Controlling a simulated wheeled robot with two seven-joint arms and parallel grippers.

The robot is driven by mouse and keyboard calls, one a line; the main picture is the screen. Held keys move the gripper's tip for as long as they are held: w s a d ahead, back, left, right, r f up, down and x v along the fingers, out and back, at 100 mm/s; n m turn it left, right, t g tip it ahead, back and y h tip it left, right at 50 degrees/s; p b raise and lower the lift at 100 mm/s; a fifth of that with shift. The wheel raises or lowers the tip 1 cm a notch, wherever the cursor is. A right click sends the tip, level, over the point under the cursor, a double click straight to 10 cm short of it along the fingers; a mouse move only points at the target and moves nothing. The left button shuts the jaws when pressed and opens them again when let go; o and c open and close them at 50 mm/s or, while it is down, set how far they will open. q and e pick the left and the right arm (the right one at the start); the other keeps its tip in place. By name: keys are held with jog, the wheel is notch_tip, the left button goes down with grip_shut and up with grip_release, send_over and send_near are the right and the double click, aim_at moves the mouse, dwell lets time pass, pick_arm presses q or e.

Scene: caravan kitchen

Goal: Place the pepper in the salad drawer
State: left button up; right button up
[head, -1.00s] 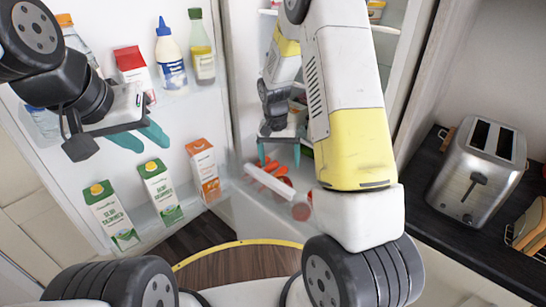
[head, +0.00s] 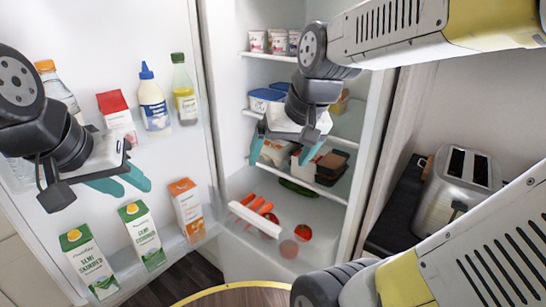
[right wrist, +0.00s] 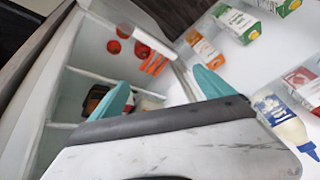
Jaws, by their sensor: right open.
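The salad drawer (head: 240,240) is the clear bin at the bottom of the fridge, with a white strip along its front. I cannot tell whether one of these is the pepper; no other pepper is clear. My right gripper (head: 277,161) is open and empty in front of the shelf above the drawer. In the right wrist view, the red items (right wrist: 113,47) lie beyond its spread fingers (right wrist: 160,92). My left gripper (head: 136,189) is open and empty before the fridge door.
The open fridge door on the left holds milk cartons (head: 89,264), an orange carton (head: 187,208) and bottles (head: 154,103). Shelves above the drawer hold tubs (head: 265,99) and yogurt pots (head: 278,42). A toaster (head: 458,190) stands on the dark counter at right.

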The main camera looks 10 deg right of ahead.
jog(key=shift+n+t, duration=0.4)
jog(key=shift+t, duration=0.2)
jog(key=s, duration=0.2)
jog(key=s+r, duration=0.1)
jog(key=s, duration=0.2)
jog(key=shift+a+r, duration=0.1)
jog(key=shift+a, duration=0.05)
dwell(0.3)
